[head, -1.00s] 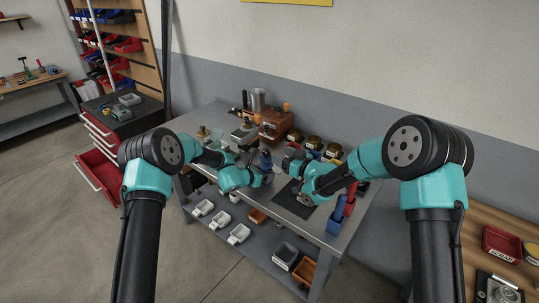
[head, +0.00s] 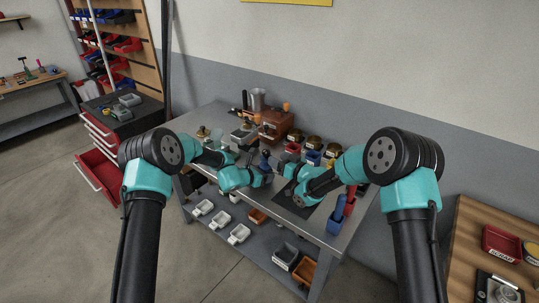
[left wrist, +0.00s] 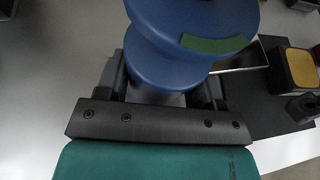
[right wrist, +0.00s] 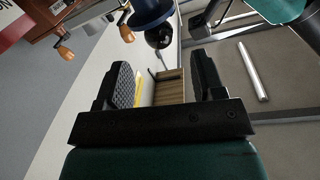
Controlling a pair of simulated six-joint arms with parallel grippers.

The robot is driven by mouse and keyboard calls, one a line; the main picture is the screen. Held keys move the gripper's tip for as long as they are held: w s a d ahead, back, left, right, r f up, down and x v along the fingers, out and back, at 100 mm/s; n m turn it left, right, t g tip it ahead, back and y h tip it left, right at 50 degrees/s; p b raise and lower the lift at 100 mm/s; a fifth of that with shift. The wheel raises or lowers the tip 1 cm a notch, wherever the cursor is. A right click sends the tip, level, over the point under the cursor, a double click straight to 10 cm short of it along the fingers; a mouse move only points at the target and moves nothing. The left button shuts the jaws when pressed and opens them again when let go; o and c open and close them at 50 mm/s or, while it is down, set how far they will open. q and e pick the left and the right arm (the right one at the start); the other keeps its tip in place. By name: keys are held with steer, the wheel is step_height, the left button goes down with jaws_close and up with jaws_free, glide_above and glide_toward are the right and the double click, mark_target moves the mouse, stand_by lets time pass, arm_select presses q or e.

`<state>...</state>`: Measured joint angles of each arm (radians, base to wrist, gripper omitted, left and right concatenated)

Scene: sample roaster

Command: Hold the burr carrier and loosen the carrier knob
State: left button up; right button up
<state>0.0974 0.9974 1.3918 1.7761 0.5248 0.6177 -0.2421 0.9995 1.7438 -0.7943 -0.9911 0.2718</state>
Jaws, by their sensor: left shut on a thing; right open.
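The burr carrier is a blue, spool-shaped body (left wrist: 165,65) with a wide round flange and a green patch on it. My left gripper (left wrist: 163,92) is shut around its narrower part. In the head view the carrier (head: 265,158) stands above the bench, with my left gripper (head: 262,179) at it. In the right wrist view the blue flange (right wrist: 150,10) shows at the top edge, with a round black knob (right wrist: 158,37) beside it. My right gripper (right wrist: 160,78) is open and empty. The knob lies beyond its fingertips, not between them.
Small bins with dark contents (head: 313,143) stand behind my right gripper. A dark mat (head: 292,200) lies in front.

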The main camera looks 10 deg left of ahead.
mark_target(269, 153)
steer(key=shift+x, duration=2.6)
steer(key=shift+c, duration=0.3)
steer(key=c, duration=0.9)
steer(key=shift+o, duration=0.2)
steer(key=shift+w+d+n+g+y, duration=0.1)
steer(key=shift+n+g+y, duration=0.45)
steer(key=shift+g, duration=0.25)
steer(key=n+g, duration=0.1)
steer(key=n+g+y, duration=0.1)
steer(key=g, duration=0.1)
steer(key=n+g, duration=0.1)
steer(key=shift+w+d+y, duration=0.1)
steer(key=shift+w+y, duration=0.15)
steer(key=shift+y, duration=0.1)
steer(key=shift+w+r+n+g, duration=0.15)
steer(key=shift+n+g, duration=1)
steer(key=shift+g, duration=0.65)
steer(key=shift+w+f+n+g, duration=0.15)
steer(key=shift+n+g, duration=0.95)
steer(key=shift+g, duration=0.7)
steer(key=shift+r+n+g, duration=0.1)
steer(key=shift+n+g, duration=0.2)
